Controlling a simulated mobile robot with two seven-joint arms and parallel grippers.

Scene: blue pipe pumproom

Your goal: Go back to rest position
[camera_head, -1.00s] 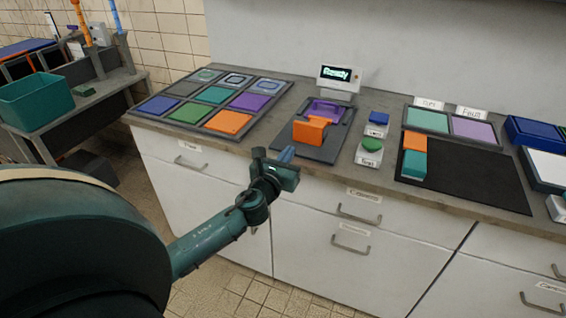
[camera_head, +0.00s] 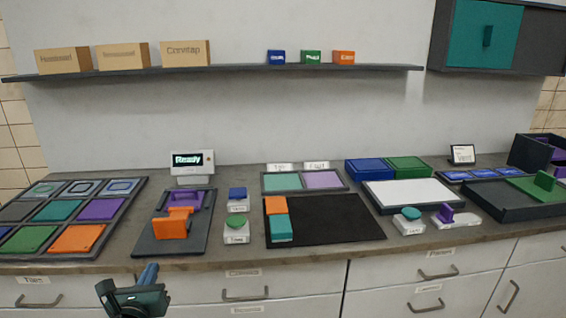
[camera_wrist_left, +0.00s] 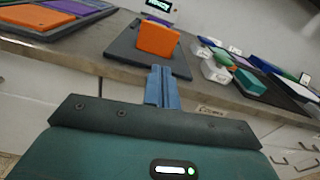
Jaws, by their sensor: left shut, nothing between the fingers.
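My left gripper (camera_head: 148,274) shows at the bottom left of the head view, in front of the counter's drawers. Its blue fingers are together with nothing between them. In the left wrist view the shut fingers (camera_wrist_left: 162,86) point toward the counter edge. Beyond them is an orange block (camera_wrist_left: 157,40) on a dark plate; in the head view the orange block (camera_head: 173,228) sits by a purple holder (camera_head: 187,198). The fingers are apart from it. My right gripper is in neither view.
The counter (camera_head: 240,256) holds a tray of coloured tiles (camera_head: 117,219), a "Ready" display (camera_head: 192,162), buttons (camera_head: 237,222), a black mat (camera_head: 335,220) and a white panel (camera_head: 415,197). A shelf (camera_head: 230,69) with boxes runs above. A teal-doored cabinet (camera_head: 480,40) hangs upper right.

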